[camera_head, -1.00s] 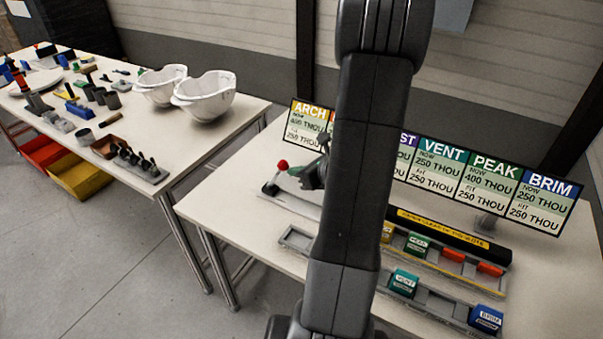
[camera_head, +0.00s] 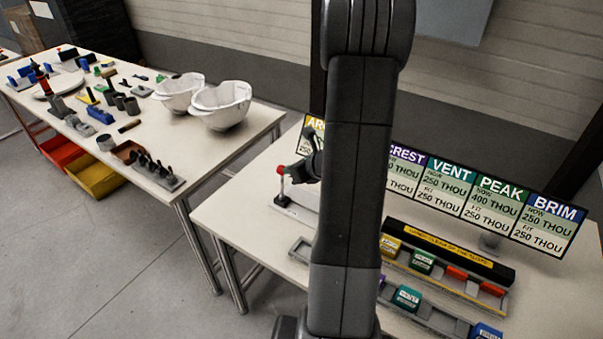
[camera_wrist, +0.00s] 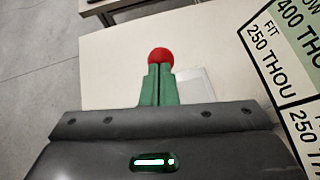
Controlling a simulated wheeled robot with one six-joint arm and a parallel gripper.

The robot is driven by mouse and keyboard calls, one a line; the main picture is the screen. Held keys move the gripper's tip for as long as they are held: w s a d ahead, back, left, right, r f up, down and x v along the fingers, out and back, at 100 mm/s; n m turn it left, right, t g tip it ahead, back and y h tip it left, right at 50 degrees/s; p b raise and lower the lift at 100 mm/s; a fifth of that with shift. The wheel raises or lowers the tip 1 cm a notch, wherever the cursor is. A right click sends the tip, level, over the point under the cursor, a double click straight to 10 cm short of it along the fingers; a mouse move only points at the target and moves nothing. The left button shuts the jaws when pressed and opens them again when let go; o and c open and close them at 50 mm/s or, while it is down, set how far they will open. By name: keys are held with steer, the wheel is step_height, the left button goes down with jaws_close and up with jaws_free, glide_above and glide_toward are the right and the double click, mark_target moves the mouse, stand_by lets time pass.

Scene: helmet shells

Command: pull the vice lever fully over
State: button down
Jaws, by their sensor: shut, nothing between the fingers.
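The vice lever has a red ball knob (camera_head: 282,170) on a short pale stem that stands about upright over a dark base (camera_head: 283,201), near the left end of the right table. My gripper (camera_head: 294,172) is just right of the knob, partly hidden behind my arm. In the wrist view my green fingers (camera_wrist: 160,72) are shut together with nothing between them. The red knob (camera_wrist: 161,56) shows right at their tips; I cannot tell whether they touch it. The stem is hidden behind the fingers there.
A sign board (camera_head: 470,190) stands along the back of the right table (camera_head: 240,205). A rack (camera_head: 445,262) of coloured blocks lies right of my arm. The left table holds two white helmet shells (camera_head: 222,105) and several tools. A floor gap separates the tables.

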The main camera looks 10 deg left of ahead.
steer(key=w+a, duration=0.2)
steer(key=a, duration=0.6)
steer(key=shift+w, duration=0.4)
steer(key=shift+r, duration=0.1)
steer(key=s+d+r+p, duration=0.1)
steer(key=r, duration=0.5)
steer(key=s+d+r+p, duration=0.1)
steer(key=s+d+r, duration=0.1)
steer(key=r, duration=0.4)
steer(key=shift+s+r, duration=0.15)
steer(key=shift+r, duration=0.05)
